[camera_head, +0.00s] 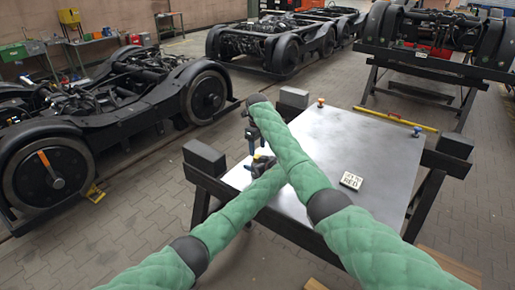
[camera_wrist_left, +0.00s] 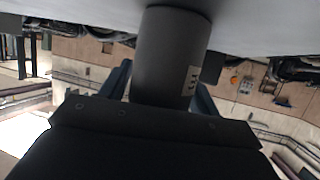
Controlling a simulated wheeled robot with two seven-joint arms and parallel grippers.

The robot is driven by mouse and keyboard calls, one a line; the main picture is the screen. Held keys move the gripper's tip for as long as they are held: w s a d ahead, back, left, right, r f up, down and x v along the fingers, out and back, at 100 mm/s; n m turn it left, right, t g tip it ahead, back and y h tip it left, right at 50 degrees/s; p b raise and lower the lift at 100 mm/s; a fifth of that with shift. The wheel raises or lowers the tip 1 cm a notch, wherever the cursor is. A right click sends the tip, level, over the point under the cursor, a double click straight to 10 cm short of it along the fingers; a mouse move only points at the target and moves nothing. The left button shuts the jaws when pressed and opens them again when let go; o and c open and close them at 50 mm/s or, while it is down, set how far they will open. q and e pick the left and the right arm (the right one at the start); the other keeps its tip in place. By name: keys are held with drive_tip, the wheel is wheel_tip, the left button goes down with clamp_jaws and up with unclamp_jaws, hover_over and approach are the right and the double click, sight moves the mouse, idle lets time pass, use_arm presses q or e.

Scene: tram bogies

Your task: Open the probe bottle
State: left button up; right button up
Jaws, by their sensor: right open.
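The probe bottle, a dark grey cylinder (camera_wrist_left: 168,60) with a small pale label, stands between the blue fingers of my left gripper (camera_wrist_left: 165,92) in the left wrist view. The fingers lie against both its sides. In the head view my left gripper (camera_head: 262,165) is over the left part of the metal-topped table (camera_head: 345,140); I cannot make out the bottle clearly there. My right gripper (camera_head: 252,137) is open, hanging from the bent right wrist just above and behind the left gripper. Whether it touches the bottle's top is hidden.
A white lettered block (camera_head: 351,181) lies on the table, right of my arms. An orange knob (camera_head: 321,103) and a blue knob (camera_head: 417,131) are near the far edge. Dark posts (camera_head: 205,160) rise at the table's corners. Bogies (camera_head: 110,110) stand left and behind.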

use_arm(q)
drive_tip(key=shift+o, duration=1.1)
